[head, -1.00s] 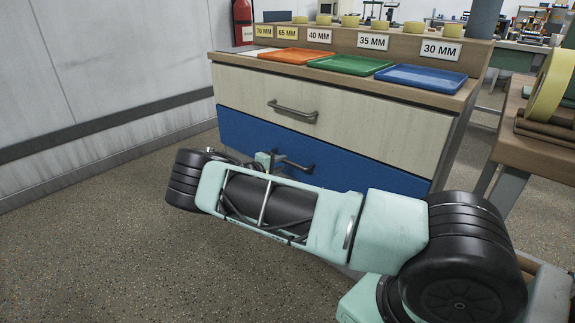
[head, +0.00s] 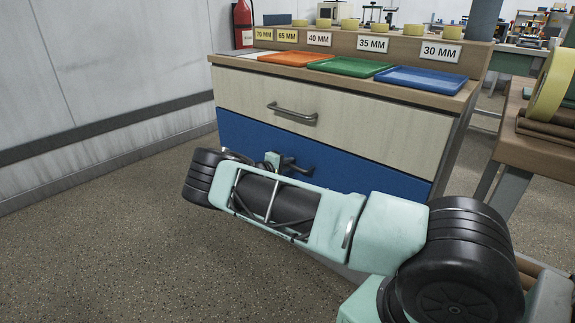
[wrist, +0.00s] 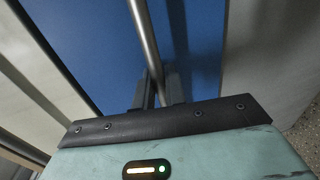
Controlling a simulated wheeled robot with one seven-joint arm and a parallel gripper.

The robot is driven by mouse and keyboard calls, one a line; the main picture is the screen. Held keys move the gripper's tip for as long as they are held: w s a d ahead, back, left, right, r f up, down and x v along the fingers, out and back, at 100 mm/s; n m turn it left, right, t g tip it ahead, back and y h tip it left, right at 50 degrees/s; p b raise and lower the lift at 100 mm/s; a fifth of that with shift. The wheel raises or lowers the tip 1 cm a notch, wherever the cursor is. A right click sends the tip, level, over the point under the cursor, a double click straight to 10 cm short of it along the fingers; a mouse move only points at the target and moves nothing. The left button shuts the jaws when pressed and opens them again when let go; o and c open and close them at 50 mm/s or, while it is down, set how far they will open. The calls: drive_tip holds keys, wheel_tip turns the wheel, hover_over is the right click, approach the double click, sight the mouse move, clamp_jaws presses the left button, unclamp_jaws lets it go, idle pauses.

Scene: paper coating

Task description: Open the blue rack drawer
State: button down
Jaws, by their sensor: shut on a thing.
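The blue drawer (head: 245,135) is the lower front of the wooden rack, below a pale upper drawer. It looks close to flush with the rack; I cannot tell whether there is a small gap. Its dark metal handle (head: 298,169) is partly hidden by my arm in the head view. In the wrist view the handle bar (wrist: 144,35) runs down from the top edge to my gripper (wrist: 158,92), against the blue front. The dark fingers are shut on the bar. In the head view the wrist and forearm cover the drawer's lower part.
The pale upper drawer (head: 350,130) has its own handle (head: 292,113). Orange (head: 291,59), green (head: 350,66) and blue (head: 420,79) trays lie on the rack top. A wooden table (head: 545,150) stands at the right. Floor (head: 100,240) at the left is clear.

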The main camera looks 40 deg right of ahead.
drive_tip(key=f+v, duration=0.3)
drive_tip(key=v, duration=1.2)
drive_tip(key=a+f+v, duration=0.1)
drive_tip(key=f+v, duration=0.2)
drive_tip(key=v, duration=1.2)
drive_tip(key=shift+a+f, duration=0.2)
drive_tip(key=shift+a, duration=0.35)
drive_tip(key=shift+s, duration=0.15)
drive_tip(key=c, duration=1.6)
unclamp_jaws()
drive_tip(key=shift+o, duration=0.2)
drive_tip(key=p+v, duration=0.1)
drive_tip(key=v, duration=1.6)
drive_tip(key=shift+a, duration=0.2)
